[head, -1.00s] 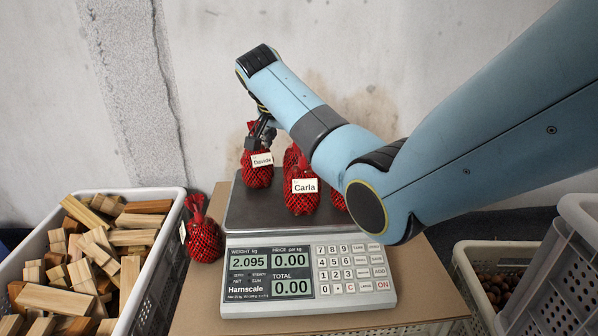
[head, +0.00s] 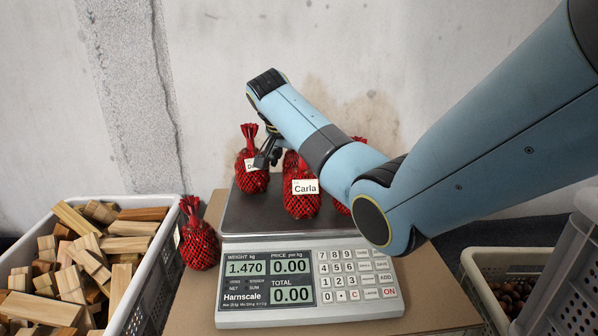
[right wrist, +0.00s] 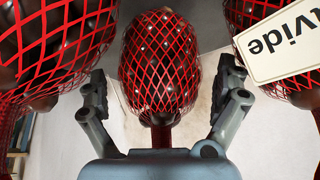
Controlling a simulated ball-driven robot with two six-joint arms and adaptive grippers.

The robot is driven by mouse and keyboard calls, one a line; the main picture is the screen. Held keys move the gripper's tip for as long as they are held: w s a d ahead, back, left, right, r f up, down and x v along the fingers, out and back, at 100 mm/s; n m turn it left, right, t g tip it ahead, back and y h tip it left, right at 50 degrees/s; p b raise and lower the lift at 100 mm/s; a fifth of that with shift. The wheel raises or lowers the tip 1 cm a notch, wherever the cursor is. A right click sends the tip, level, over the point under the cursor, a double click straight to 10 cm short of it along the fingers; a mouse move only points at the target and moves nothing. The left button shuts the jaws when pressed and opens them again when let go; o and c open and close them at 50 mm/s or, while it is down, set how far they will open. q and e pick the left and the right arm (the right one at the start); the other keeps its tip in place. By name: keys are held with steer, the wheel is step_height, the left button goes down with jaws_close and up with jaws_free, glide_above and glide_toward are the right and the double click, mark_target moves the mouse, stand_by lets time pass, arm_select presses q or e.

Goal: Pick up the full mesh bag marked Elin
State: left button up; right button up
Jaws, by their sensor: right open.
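No label reading Elin is legible. My right gripper (head: 266,158) is low over the scale, just right of the red mesh bag marked Davide (head: 250,181), partly covering its tag. In the right wrist view the open fingers (right wrist: 162,84) stand either side of a full red mesh bag (right wrist: 160,55), its tag not showing; whether they touch it I cannot tell. The Davide bag (right wrist: 285,25) is at the right there, another bag (right wrist: 50,50) at the left. The Carla bag (head: 300,204) stands at the scale's front; bags behind it (head: 290,160) and to its right (head: 343,207) are mostly hidden.
The scale (head: 232,296) reads 1.470 kg. Another mesh bag (head: 200,248) stands left of it on the cardboard, its tag edge-on. A crate of wood blocks (head: 150,285) is at left, a chestnut crate (head: 478,284) at right. A wall closes the back.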

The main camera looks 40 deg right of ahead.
steer(key=shift+c, duration=0.3)
steer(key=c, duration=1.4)
steer(key=shift+r, duration=0.1)
steer(key=shift+c, duration=0.2)
